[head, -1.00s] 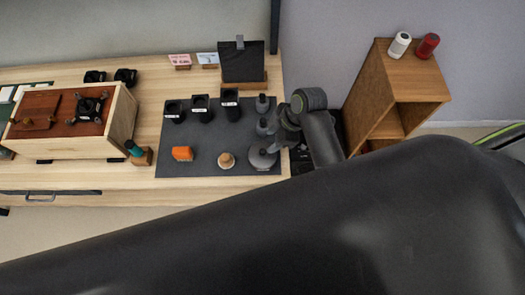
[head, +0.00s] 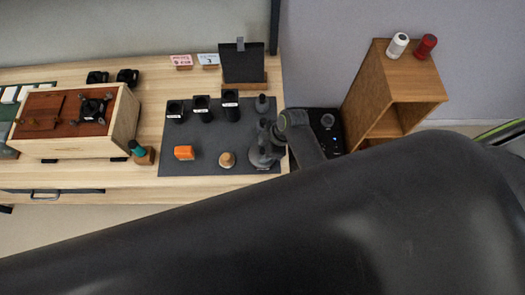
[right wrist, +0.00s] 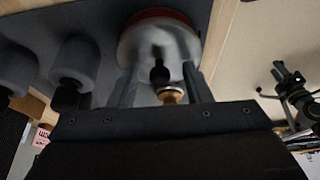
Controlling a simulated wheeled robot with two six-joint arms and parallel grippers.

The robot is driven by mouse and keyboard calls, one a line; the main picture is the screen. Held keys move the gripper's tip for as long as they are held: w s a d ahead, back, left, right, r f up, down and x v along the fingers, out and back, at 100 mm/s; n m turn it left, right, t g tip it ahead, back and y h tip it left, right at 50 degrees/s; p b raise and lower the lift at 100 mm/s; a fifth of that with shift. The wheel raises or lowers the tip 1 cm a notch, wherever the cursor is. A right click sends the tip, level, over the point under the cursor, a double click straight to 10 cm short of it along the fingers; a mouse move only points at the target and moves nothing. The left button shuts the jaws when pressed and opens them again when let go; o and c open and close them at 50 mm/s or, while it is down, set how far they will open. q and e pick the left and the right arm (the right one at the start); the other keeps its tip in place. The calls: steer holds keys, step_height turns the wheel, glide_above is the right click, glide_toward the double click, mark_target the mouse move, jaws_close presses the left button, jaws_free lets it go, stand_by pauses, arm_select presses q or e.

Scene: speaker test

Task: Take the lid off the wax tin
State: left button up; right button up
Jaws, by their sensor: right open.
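The wax tin appears to be the round grey, lidded thing (head: 258,159) at the front right corner of the dark mat. In the right wrist view it is a pale metal disc (right wrist: 181,38) with a reddish rim and a dark knob (right wrist: 159,72) at its middle. My right gripper (head: 266,140) is over the tin. In the right wrist view its open fingers (right wrist: 160,88) stand on either side of the knob, with space between; contact cannot be told. The lid appears to be on the tin. My left gripper is not in view.
Two grey bottles (right wrist: 82,62) stand close behind the tin. A wooden-topped round piece (head: 227,159) and an orange block (head: 184,153) lie left on the mat (head: 205,140). Black cups (head: 201,108) stand behind. A wooden shelf box (head: 400,85) is at right.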

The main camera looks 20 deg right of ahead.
jaws_close()
steer(key=shift+r, duration=0.2)
stand_by(0.3)
